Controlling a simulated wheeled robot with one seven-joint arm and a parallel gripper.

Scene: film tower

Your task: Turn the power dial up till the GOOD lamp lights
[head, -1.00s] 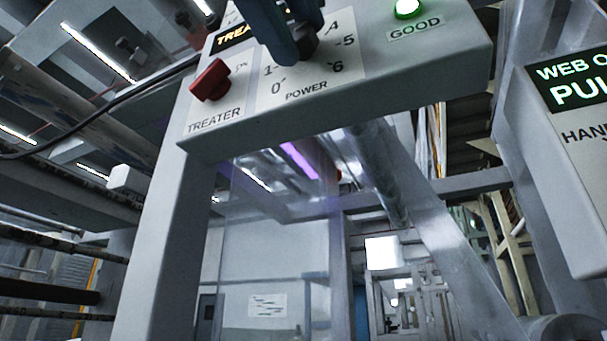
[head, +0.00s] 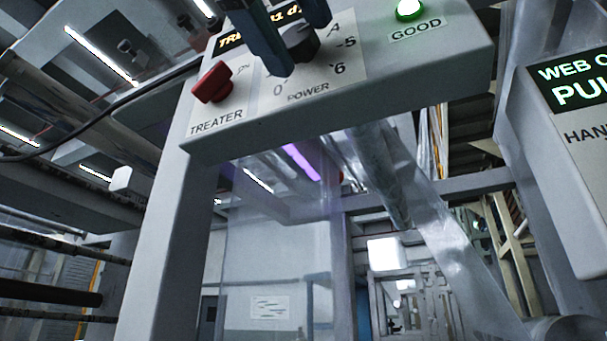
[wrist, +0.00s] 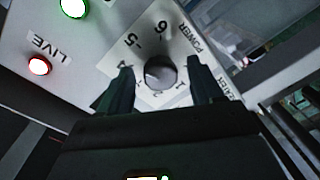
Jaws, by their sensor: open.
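The black power dial (head: 301,44) sits on the grey treater box, with a numbered scale around it and POWER printed below. In the wrist view the dial (wrist: 160,72) stands between my two fingers, with a gap on each side. My gripper (head: 290,35) is open, its fingers around the dial and apart from it. It also shows in the wrist view (wrist: 158,85). The GOOD lamp (head: 410,9) is lit green on the box's right side; the lit lamp (wrist: 74,7) is in the wrist view too. Part of the scale is hidden by a finger.
A red TREATER switch (head: 212,82) is left of the dial. A red LIVE lamp (wrist: 39,66) glows on the box in the wrist view. A second panel with a WEB display (head: 575,80) stands at the right. Clear film (head: 445,220) runs below the box.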

